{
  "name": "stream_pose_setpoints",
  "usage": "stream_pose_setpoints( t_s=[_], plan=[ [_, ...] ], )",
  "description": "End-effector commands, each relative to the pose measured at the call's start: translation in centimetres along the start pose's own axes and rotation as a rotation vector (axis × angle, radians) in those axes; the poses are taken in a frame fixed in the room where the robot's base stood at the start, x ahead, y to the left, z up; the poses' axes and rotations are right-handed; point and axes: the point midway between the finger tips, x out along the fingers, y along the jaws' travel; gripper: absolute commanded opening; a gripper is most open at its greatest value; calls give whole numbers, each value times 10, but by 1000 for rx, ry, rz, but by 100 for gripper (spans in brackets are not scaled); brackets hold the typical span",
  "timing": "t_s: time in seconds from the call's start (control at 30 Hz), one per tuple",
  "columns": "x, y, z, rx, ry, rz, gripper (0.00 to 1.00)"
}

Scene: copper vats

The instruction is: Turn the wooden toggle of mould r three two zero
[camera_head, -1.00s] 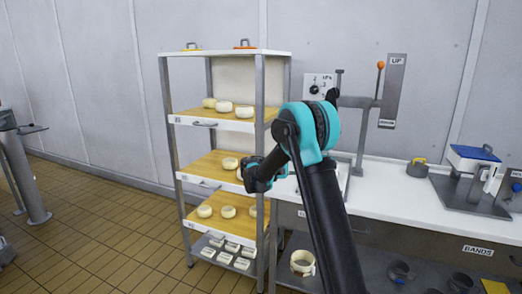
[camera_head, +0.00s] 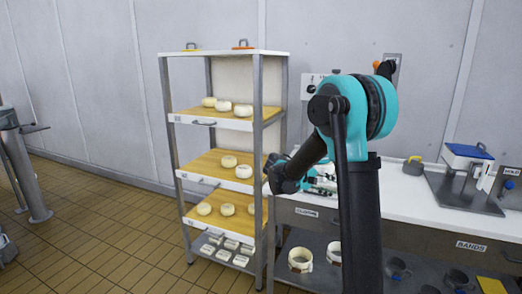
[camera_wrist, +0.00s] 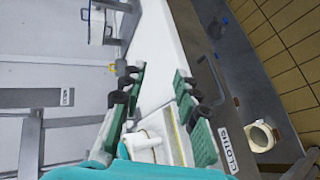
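My gripper (camera_wrist: 158,92) is open in the wrist view, its two green-padded fingers apart with bare white counter showing between their tips. A white, cup-like piece (camera_wrist: 146,143) lies close below the fingers, partly hidden by my wrist. In the head view my gripper (camera_head: 318,180) is over the counter, mostly hidden behind my arm. Two cream ring moulds (camera_head: 300,260) stand on the shelf under the counter; the second mould (camera_head: 333,252) is partly behind my arm. One ring also shows in the wrist view (camera_wrist: 262,135). I cannot read a mould number or make out a toggle clearly.
A rack (camera_head: 262,150) with cheeses on wooden boards stands left of the counter (camera_head: 400,185). Dark rings (camera_head: 398,268) lie on the lower shelf.

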Motion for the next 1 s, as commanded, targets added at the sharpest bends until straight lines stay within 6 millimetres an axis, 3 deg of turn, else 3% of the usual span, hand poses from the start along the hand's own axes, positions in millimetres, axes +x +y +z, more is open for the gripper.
stream_pose_setpoints(
  t_s=[0.03,0.27,0.43,0.6,0.8,1.0],
  plan=[
    [8,-6,19,2,9,-60,31],
    [22,-58,95,42,82,-376,31],
    [15,-103,148,111,139,-604,31],
    [-5,-149,197,210,197,-825,31],
    [-31,-189,234,329,252,-1020,31],
    [-44,-205,247,386,274,-1100,31]
  ],
)
